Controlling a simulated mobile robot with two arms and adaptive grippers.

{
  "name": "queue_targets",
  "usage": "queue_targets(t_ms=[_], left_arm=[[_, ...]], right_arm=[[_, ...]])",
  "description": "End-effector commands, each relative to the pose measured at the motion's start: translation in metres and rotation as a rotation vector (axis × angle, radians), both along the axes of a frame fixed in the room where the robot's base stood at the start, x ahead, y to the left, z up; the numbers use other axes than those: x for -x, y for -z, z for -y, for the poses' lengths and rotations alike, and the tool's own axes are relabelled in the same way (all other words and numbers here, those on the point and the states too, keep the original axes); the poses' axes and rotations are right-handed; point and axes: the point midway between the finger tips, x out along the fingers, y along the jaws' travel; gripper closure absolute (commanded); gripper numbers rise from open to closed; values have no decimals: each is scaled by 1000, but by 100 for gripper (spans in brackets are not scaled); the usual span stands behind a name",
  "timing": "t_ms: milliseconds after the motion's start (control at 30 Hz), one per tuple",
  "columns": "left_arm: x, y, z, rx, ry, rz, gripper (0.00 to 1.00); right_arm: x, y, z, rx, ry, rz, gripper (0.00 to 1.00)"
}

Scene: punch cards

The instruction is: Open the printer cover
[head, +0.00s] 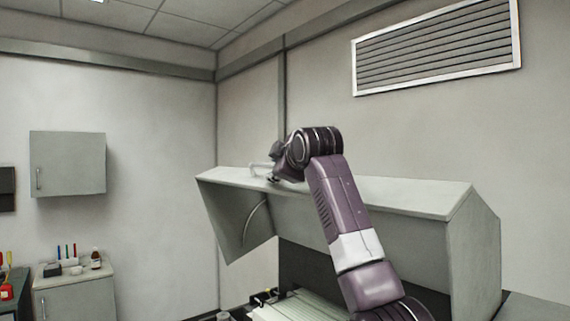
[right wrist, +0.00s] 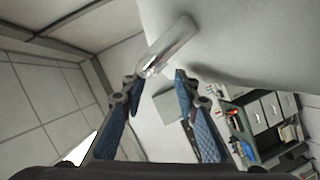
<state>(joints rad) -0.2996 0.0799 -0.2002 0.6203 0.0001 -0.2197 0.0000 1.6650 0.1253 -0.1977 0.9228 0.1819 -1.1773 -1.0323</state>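The printer cover (head: 395,190) is a large pale grey hood. It stands raised, with the dark inside of the printer (head: 305,265) showing under it. A light handle (head: 262,167) sits at its upper left edge. My right gripper (head: 273,172) is at this handle, partly hidden by its own wrist. In the right wrist view, its blue-padded fingers (right wrist: 155,82) stand apart, with the handle (right wrist: 170,47) just beyond and between the tips. I cannot tell whether they touch it. My left gripper is not in view.
A grey wall cabinet (head: 68,163) hangs at the left. A low cabinet (head: 75,292) below holds colored tubes and a brown bottle (head: 96,259). A vent (head: 437,47) is high on the right wall.

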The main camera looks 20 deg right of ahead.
Motion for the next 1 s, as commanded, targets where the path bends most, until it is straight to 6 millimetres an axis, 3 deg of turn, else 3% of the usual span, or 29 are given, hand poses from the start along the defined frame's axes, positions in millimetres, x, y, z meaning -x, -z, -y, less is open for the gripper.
queue_targets(t_ms=[500, 1000], left_arm=[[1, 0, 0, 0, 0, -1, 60], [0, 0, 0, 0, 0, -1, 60]], right_arm=[[73, -14, 1, 1, 0, 3, 73], [82, -15, 1, 0, 0, 1, 73]])
